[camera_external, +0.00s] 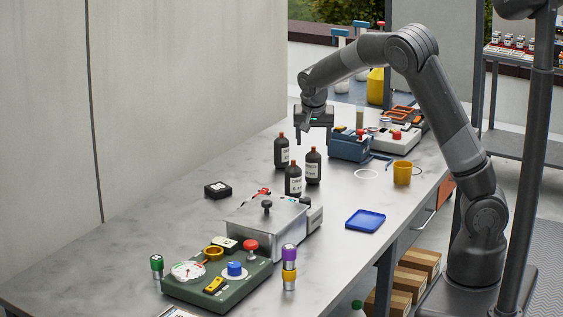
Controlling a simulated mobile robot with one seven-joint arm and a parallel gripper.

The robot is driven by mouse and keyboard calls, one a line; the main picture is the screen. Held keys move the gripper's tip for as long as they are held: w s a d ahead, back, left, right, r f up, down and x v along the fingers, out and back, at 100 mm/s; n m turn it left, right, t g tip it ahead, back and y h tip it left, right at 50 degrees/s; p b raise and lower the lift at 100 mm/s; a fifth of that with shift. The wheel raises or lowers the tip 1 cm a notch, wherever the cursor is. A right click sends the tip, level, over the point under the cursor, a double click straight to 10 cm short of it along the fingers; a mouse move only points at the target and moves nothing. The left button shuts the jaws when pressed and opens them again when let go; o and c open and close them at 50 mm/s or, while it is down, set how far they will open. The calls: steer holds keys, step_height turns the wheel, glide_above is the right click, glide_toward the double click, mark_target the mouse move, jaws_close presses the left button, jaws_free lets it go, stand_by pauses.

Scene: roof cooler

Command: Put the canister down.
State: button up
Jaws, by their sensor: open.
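My gripper (314,138) points down over the far part of the metal bench. Its fingers are apart and I see nothing held between them. Dark bottles with red caps and white labels stand upright just below and in front of it: one at left (282,151), one at right (313,167) and one nearest (293,180). Small banded cylinders stand at the near end: a green-topped one (156,266) and a purple-topped one (289,254) above a yellow-banded part (289,279). I cannot tell which of these is the canister.
A blue device (349,147) stands right of my gripper, with a grey device behind it. A yellow mug (402,173), a blue tray (365,221), a metal box (262,226) and a green control panel (217,282) occupy the bench (120,255). The bench's left side is mostly clear.

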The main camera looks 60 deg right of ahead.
steer(key=s+a+r+n+t+y, duration=0.1)
steer(key=s+a+r+n, duration=0.3)
steer(key=s, duration=0.3)
steer(key=s+a+r+n+t+y, duration=0.1)
steer(key=s+a+r+y, duration=0.15)
steer(key=s+a, duration=0.35)
steer(key=s+a+r+n+y, duration=0.1)
steer(key=s+a+r+n, duration=0.3)
steer(key=s, duration=0.3)
steer(key=s+a+n+t, duration=0.1)
steer(key=s+a+n, duration=0.2)
steer(key=s, duration=0.9)
steer(key=shift+s+a+n+t, duration=0.3)
steer(key=shift+a, duration=0.95)
steer(key=shift+o, duration=0.5)
steer(key=shift+f+h, duration=0.1)
steer(key=shift+h, duration=0.15)
